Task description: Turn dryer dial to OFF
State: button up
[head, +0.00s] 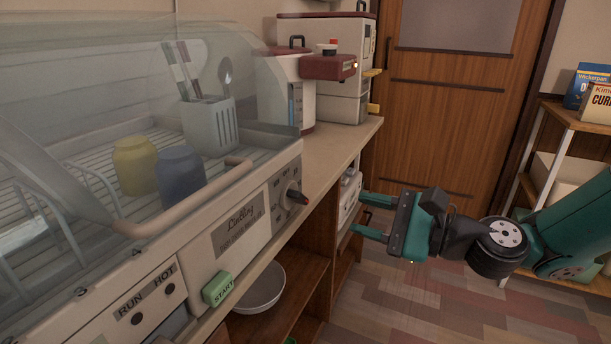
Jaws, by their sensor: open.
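The dish dryer (180,255) stands on the counter at the left, with a clear cover over its rack. Its dark dial (294,193) sits at the right end of the front panel, beside the "Liatling"-like label plate (240,225). The dial's markings are too small to read, so its setting cannot be told. My gripper (363,216) is open and empty, to the right of the dial and apart from it. Its two green fingers point left, in front of the cabinet below the counter. A green START button (218,288) and RUN and HOT lamps (155,305) are on the panel.
Inside the dryer are a yellow cup (135,165), a blue cup (180,178) and a utensil holder (210,125). A white bowl (262,290) sits on the shelf below. A coffee machine (325,70) stands at the back. The floor (400,310) is clear in front.

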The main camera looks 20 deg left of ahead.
aim_at(305, 199)
jog(key=a, duration=1.1)
jog(key=shift+w, duration=0.4)
grip_shut()
